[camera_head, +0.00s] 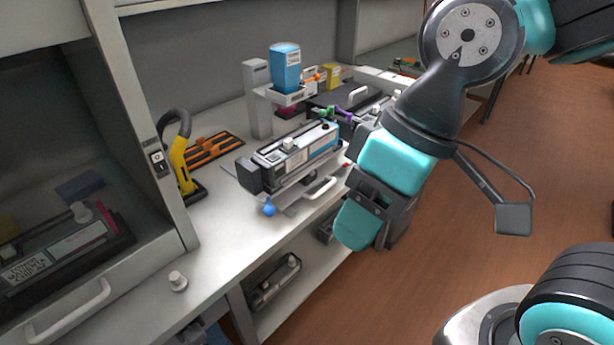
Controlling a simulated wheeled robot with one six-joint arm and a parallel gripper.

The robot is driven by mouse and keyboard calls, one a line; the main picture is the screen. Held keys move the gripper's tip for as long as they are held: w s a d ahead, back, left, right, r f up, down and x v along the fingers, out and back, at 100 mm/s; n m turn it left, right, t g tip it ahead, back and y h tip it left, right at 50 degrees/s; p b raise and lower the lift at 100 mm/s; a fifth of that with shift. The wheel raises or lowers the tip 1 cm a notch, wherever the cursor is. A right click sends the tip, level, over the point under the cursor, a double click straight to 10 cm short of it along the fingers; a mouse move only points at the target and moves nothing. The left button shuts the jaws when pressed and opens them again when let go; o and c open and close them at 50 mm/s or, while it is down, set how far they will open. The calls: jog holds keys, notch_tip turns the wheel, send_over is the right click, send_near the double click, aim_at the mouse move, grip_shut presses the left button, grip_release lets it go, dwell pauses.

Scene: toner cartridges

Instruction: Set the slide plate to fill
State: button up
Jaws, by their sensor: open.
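A long grey and black toner cartridge (295,152) with a blue side strip lies on the bench in a fixture. A flat metal plate (291,198) shows low along the fixture's front, with a pale handle (321,189) and a blue ball knob (269,209). I take this plate for the slide plate; its position markings are too small to read. My gripper (360,215) is open, to the right of the handle and apart from the knob in the picture. My wrist hides its fingertips in part, and the arm covers the fixture's right end.
A stand (257,98) holds a blue toner bottle (286,70) behind the cartridge. A yellow nozzle with a black hose (180,165) and an orange rack (212,146) are to the left. A hooded cabinet fills the far left.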

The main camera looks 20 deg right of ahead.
jog(key=shift+w, duration=0.25)
jog(key=c, duration=0.5)
jog(key=w+f+m+p, duration=0.1)
jog(key=w, duration=0.1)
jog(key=w+m+t+y, duration=0.1)
jog(key=w+m, duration=0.1)
jog(key=w, duration=0.1)
jog(key=w+a+f+m+p, duration=0.1)
jog(key=w, duration=0.1)
jog(key=shift+w+f+m+y+p, duration=0.3)
jog(key=shift+y, duration=0.1)
grip_shut()
jog(key=m+t+h+p, duration=0.1)
jog(key=m+t+p, duration=0.6)
jog(key=m, duration=0.8)
send_near(305, 177)
notch_tip(305, 177, down, 3)
jog(key=s+a, duration=0.1)
jog(key=a, duration=0.1)
jog(key=shift+w+a+f+p, duration=0.2)
jog(key=shift+w+a+p, duration=0.2)
jog(key=shift+w, duration=0.2)
jog(key=shift+w+a+f+p, duration=0.25)
jog(key=shift+w+p, duration=0.15)
jog(key=shift+w, duration=0.25)
jog(key=shift+w+a+f+p, duration=0.15)
jog(key=shift+w+a+p, duration=0.25)
jog(key=shift+w, duration=0.2)
